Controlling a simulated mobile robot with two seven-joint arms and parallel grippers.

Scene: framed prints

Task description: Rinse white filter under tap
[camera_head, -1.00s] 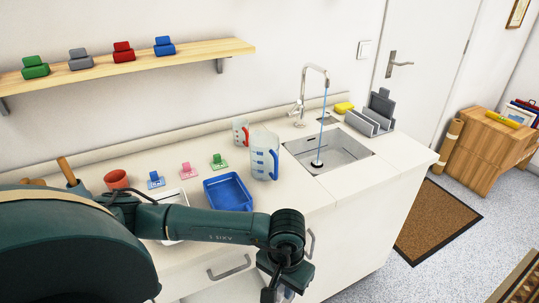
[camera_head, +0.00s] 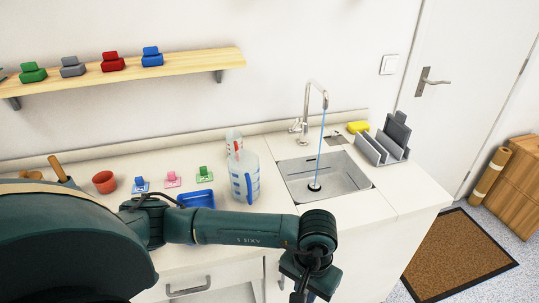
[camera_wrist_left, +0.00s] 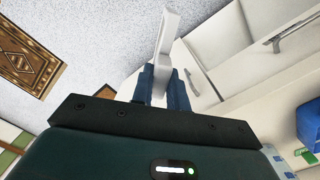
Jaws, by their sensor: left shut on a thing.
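A chrome tap (camera_head: 308,108) stands behind the sink (camera_head: 347,178), and a thin blue stream of water (camera_head: 320,148) falls from it to the drain. My left gripper (camera_wrist_left: 161,88) is shut on a flat white piece (camera_wrist_left: 168,35), which looks like the white filter, in the left wrist view. The piece sticks out past the blue-grey fingers. In the head view my left arm reaches across the counter's front, and its gripper end (camera_head: 308,288) is low at the bottom edge, in front of the cabinet and below the sink. The held piece cannot be made out there. My right gripper is not in view.
A measuring jug (camera_head: 245,180), a blue tray (camera_head: 197,198) and small coloured clips stand left of the sink. A grey rack (camera_head: 383,145) and a yellow sponge (camera_head: 358,127) are at its right. A brown doormat (camera_head: 458,255) lies on the floor.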

